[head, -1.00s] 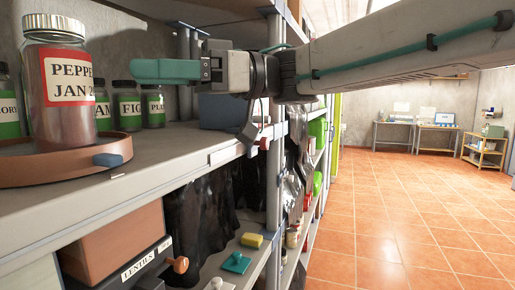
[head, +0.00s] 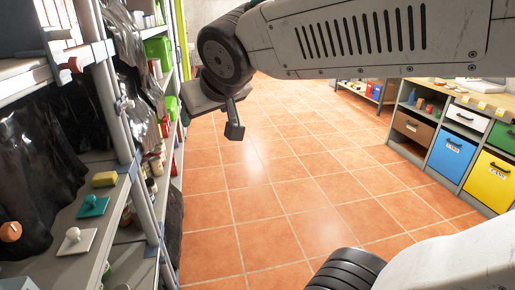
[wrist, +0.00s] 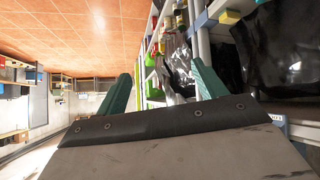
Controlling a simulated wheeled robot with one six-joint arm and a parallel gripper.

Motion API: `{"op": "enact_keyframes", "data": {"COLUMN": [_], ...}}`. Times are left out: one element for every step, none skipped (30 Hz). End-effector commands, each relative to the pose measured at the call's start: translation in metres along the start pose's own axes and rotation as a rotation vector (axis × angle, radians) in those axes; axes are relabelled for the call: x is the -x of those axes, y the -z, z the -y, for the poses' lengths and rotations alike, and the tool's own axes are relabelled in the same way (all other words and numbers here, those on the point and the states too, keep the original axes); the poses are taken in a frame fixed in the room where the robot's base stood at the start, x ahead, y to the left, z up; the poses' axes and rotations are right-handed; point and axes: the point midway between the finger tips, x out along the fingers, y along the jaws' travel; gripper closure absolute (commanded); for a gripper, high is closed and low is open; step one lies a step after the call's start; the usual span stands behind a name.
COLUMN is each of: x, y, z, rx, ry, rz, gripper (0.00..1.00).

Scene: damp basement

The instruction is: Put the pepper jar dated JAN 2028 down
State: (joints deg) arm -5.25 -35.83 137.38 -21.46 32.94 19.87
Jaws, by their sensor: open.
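The pepper jar is in neither current view. My gripper (wrist: 163,72) shows in the wrist view as two teal fingers spread apart, with nothing held between them. Beyond the fingers are the shelf rack and the floor. In the head view my arm crosses the top of the picture, and its fingers cannot be made out there.
The shelf rack (head: 122,130) stands at the left, with a yellow sponge (head: 104,179), a teal knobbed piece (head: 93,205) and a white knobbed piece (head: 74,240). Cabinets with a blue bin (head: 452,152) and yellow bin (head: 488,182) stand right. The tiled floor (head: 280,190) between is clear.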

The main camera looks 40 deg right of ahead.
Motion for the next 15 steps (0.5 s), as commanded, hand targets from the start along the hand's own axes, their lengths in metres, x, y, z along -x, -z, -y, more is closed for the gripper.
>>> {"op": "enact_keyframes", "data": {"x": [0.004, 0.007, 0.013, 0.019, 0.024, 0.032, 0.037, 0.042, 0.047, 0.050, 0.053, 0.055, 0.056, 0.057, 0.057], "y": [-0.041, -0.065, -0.095, -0.114, -0.132, -0.152, -0.164, -0.174, -0.185, -0.191, -0.195, -0.200, -0.201, -0.202, -0.203], "z": [-0.008, -0.010, -0.010, -0.009, -0.008, -0.005, -0.003, -0.001, 0.002, 0.003, 0.004, 0.006, 0.006, 0.006, 0.006], "rx": [-0.009, -0.009, -0.009, -0.006, -0.004, 0.000, 0.002, 0.004, 0.007, 0.010, 0.011, 0.012, 0.013, 0.014, 0.015], "ry": [-0.013, -0.012, -0.002, 0.011, 0.026, 0.048, 0.066, 0.082, 0.101, 0.113, 0.122, 0.131, 0.135, 0.137, 0.138], "rz": [0.132, 0.215, 0.316, 0.387, 0.449, 0.523, 0.568, 0.608, 0.650, 0.675, 0.692, 0.709, 0.717, 0.721, 0.724], "gripper": [0.30, 0.30, 0.30, 0.30, 0.30, 0.30, 0.30, 0.30, 0.30, 0.30, 0.30, 0.30, 0.30, 0.30, 0.30]}}
